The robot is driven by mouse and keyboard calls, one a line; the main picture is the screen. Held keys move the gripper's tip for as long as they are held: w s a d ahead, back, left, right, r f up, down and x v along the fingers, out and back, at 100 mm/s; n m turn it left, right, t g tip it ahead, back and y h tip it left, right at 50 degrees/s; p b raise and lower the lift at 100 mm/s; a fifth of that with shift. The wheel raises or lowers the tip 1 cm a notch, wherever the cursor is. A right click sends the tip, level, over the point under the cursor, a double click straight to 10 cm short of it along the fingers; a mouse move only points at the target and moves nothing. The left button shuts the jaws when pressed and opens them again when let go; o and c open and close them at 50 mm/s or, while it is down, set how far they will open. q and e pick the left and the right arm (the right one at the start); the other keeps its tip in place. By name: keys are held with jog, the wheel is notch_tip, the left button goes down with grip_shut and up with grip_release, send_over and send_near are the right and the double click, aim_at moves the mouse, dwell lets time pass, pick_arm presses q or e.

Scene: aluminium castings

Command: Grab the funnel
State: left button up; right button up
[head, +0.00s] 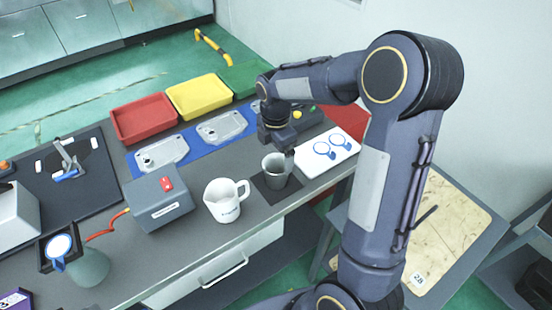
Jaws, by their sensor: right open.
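A grey tapered, cup-like vessel (277,170), which looks most like the funnel, stands upright on a small dark square mat (262,188) near the table's front edge. Its inside and lower end are partly hidden, so I cannot be sure of its shape. My right gripper (281,147) points down just above and behind its rim. The gripper is open, and its fingertips are small and partly lost against the vessel. I cannot tell whether they touch it. My left gripper is not in view.
A white mug (226,201) stands close left of the vessel, beside a grey box (158,205). A white plate with blue rings (327,152) lies to the right. Castings (222,126) lie on a blue mat behind, before red (144,119) and yellow (199,95) trays.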

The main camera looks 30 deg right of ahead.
aim_at(276, 169)
jog(key=shift+s+f, duration=0.1)
jog(key=shift+f, duration=0.4)
jog(key=shift+s+f+p, duration=0.1)
jog(key=shift+f+p, duration=0.55)
jog(key=shift+f, duration=2.5)
jog(key=c, duration=1.1)
jog(key=shift+r, duration=0.15)
